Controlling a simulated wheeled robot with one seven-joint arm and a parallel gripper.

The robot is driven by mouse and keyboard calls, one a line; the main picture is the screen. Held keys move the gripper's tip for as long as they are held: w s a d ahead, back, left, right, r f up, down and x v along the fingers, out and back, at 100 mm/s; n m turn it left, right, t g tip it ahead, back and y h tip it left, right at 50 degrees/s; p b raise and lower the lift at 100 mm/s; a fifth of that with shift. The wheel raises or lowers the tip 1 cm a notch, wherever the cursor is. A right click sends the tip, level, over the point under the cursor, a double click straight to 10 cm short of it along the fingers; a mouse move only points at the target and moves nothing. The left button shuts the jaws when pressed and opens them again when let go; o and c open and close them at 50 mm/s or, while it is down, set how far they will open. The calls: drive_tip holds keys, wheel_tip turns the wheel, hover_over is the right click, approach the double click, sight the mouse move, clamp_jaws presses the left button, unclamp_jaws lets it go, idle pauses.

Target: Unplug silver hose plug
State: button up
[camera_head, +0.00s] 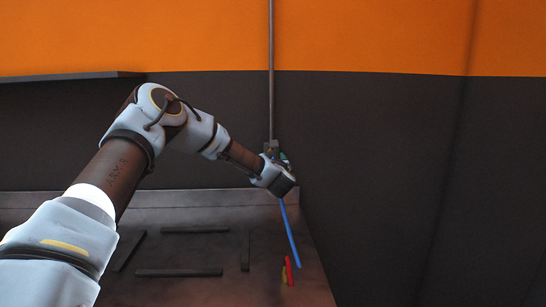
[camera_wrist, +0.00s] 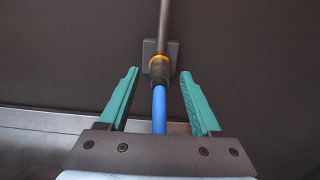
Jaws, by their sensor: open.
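In the wrist view, a dark hose plug (camera_wrist: 160,74) with a golden ring at its top joins a dark pipe (camera_wrist: 164,22) above to a blue hose (camera_wrist: 159,110) below. A square grey plate shows on the wall behind the joint. My gripper (camera_wrist: 160,73) has two green fingers, spread apart, one on each side of the plug, with a gap on both sides. In the head view, my gripper (camera_head: 279,157) is at the lower end of the pipe (camera_head: 271,70) and largely hides the plug. The blue hose (camera_head: 290,235) hangs down below my wrist.
A dark bench or platform (camera_head: 180,215) lies below my arm with several dark bars (camera_head: 180,272) on it. A small red item (camera_head: 289,270) and a yellow one stand near the hose's lower end. The orange and dark wall (camera_head: 390,150) is close behind my gripper.

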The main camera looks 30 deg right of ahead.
drive_tip(key=shift+b+x, duration=0.55)
drive_tip(key=shift+x, duration=0.6)
drive_tip(key=shift+f, duration=0.1)
drive_tip(key=shift+b, duration=1.4)
drive_tip(key=shift+c, duration=0.3)
clamp_jaws()
drive_tip(key=shift+s, duration=0.1)
idle(1.2)
drive_tip(key=shift+b+v, duration=1.5)
drive_tip(key=shift+v, duration=1.4)
